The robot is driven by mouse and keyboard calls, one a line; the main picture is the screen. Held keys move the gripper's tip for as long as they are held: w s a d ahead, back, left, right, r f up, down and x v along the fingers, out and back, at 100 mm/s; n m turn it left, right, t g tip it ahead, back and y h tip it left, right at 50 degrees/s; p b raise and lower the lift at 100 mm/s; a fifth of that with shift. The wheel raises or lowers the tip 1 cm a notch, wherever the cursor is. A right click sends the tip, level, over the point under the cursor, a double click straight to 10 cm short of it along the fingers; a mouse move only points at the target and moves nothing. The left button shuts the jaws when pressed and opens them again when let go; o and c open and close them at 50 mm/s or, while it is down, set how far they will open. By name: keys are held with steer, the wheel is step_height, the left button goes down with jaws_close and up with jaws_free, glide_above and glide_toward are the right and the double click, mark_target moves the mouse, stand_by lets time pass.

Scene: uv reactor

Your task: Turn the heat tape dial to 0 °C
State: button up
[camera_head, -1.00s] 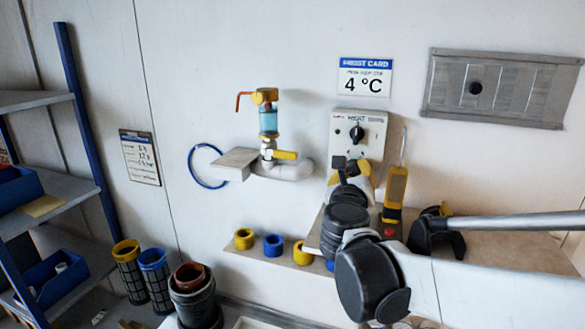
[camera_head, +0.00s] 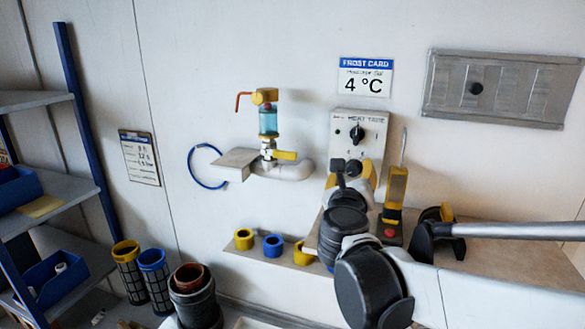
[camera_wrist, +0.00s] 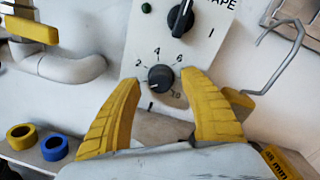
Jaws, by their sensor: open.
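The heat tape control box (camera_head: 359,137) is a pale panel on the wall, below a frost card (camera_head: 366,77) reading 4 °C. Its upper black knob (camera_head: 357,133) shows in both views. The lower black dial (camera_wrist: 161,77) has a ring of numbers around it, with 2, 4 and 6 readable; its exact setting is hard to tell. My gripper (camera_wrist: 160,80) has yellow fingers spread to the left and right of the lower dial, apart from it, and empty. In the head view my gripper (camera_head: 358,172) hides most of the box's lower part.
A yellow-handled valve (camera_head: 285,155) on a white pipe is left of the box. A shelf below carries yellow and blue rings (camera_head: 273,246). A yellow-and-black tool (camera_head: 394,200) stands close right of my gripper. A wire hook (camera_wrist: 285,60) is right of the box.

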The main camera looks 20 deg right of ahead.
steer(key=v, duration=1)
steer(key=shift+s, duration=0.35)
